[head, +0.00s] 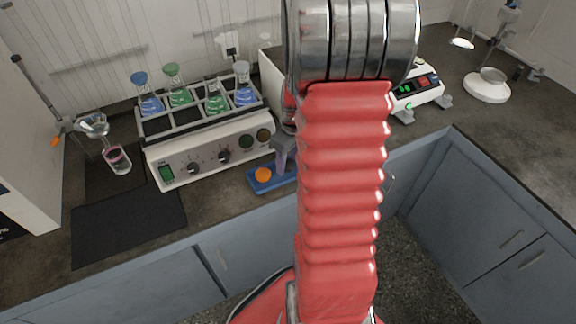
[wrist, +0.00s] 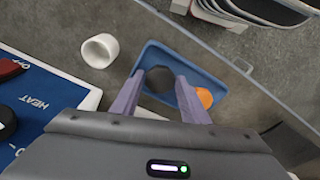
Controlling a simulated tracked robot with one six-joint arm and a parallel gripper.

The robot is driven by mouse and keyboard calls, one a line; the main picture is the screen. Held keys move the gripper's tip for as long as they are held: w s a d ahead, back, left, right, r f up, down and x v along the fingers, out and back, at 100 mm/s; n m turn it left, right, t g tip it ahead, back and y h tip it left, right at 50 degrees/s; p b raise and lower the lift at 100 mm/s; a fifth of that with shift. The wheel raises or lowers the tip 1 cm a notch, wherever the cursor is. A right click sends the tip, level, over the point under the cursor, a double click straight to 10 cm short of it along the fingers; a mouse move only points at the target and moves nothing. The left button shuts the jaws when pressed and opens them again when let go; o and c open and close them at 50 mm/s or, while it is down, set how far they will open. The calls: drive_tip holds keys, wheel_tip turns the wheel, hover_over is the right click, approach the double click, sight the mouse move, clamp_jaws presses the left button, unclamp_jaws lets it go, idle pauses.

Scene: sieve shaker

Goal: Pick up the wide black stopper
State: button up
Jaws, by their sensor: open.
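The wide black stopper (wrist: 159,78) lies in a small blue tray (wrist: 150,53) on the counter. In the wrist view it shows between the two grey-purple fingers of my gripper (wrist: 160,88), which is open. I cannot tell how far the fingertips are above the tray or whether they touch the stopper. An orange stopper (wrist: 204,97) lies in the same tray, just right of the right finger. In the head view my gripper (head: 286,150) is over the blue tray (head: 256,187), and the orange stopper (head: 263,175) shows there. The black stopper is hidden in that view.
In the wrist view, a white cup (wrist: 100,50) and a blue heating panel (wrist: 40,95) are at left. The counter's front edge runs close to the tray. A dark mat (head: 128,225) lies at left.

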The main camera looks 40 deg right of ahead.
sight(288, 164)
drive_tip(key=shift+c, duration=0.5)
drive_tip(key=c, duration=0.6)
drive_tip(key=shift+r, duration=0.1)
wheel_tip(288, 164, up, 10)
drive_tip(key=shift+f, duration=0.1)
idle(0.4)
